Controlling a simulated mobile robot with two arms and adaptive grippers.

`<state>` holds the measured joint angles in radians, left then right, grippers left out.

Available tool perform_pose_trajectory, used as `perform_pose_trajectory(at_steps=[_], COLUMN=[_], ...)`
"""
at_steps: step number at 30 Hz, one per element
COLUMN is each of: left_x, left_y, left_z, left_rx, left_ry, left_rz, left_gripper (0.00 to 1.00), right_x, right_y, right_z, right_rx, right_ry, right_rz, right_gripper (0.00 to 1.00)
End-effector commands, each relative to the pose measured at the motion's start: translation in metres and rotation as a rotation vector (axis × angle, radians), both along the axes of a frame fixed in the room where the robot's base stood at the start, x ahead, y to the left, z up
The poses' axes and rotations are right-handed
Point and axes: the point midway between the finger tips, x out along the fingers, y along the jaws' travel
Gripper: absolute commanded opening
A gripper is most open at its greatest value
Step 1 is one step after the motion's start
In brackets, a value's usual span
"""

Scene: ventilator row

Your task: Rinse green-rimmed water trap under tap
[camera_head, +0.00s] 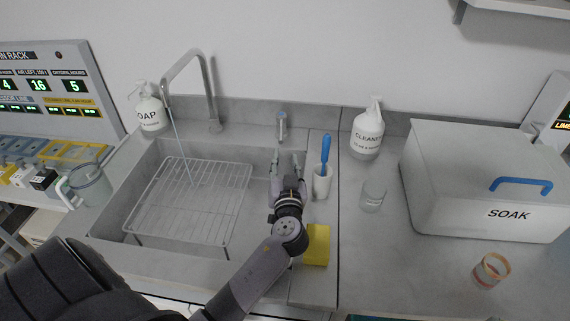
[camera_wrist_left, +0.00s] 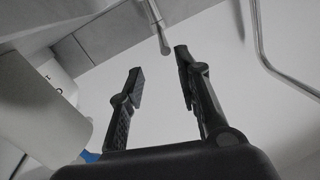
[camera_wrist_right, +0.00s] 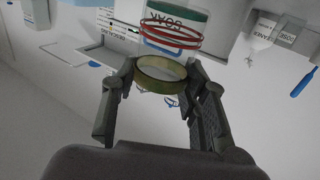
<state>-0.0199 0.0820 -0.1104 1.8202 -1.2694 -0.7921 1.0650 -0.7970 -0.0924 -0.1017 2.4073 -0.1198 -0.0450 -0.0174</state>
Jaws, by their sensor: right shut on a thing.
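The metal tap (camera_head: 190,75) arches over the left of the sink, and a thin pale line like running water falls from its spout to the wire rack. A small tap lever (camera_head: 282,124) stands behind the sink. My left gripper (camera_head: 287,160) is open and empty just in front of the lever; its spread fingers (camera_wrist_left: 160,62) also show in the left wrist view. My right gripper (camera_wrist_right: 155,75) is shut on a clear water trap with a yellow-green rim (camera_wrist_right: 160,75). The right gripper and this trap are not visible in the head view.
The wire rack (camera_head: 190,197) stands in the sink. A brush cup (camera_head: 322,184), yellow sponge (camera_head: 316,245), clear beaker (camera_head: 373,197) and cleaner bottle (camera_head: 366,140) lie right of it. An orange-rimmed trap (camera_head: 490,271) stands before the SOAK box (camera_head: 470,195). The soap bottle (camera_head: 149,112) is behind left.

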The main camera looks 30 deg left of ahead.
Motion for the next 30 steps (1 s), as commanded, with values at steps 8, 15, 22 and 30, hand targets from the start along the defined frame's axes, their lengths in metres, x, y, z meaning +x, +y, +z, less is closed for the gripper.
perform_pose_trajectory(at_steps=[8, 15, 22, 30], left_x=[-0.008, -0.008, -0.008, -0.008], left_y=[-0.006, -0.005, -0.005, -0.005], left_z=[0.001, 0.003, 0.032, 0.063], left_rx=[0.001, 0.001, 0.001, 0.001], left_ry=[-0.001, -0.001, -0.001, -0.001], left_rz=[0.001, 0.001, 0.001, 0.001], left_gripper=[0.31, 0.24, 0.09, 0.0], right_x=[0.0, 0.0, 0.0, 0.0], right_y=[0.0, 0.0, 0.0, 0.0], right_z=[0.0, 0.002, 0.031, 0.063], right_rx=[0.0, 0.0, 0.0, 0.0], right_ry=[-0.001, -0.001, -0.001, 0.0], right_rz=[0.0, 0.0, 0.0, 0.0], right_gripper=[0.15, 0.15, 0.15, 0.15])
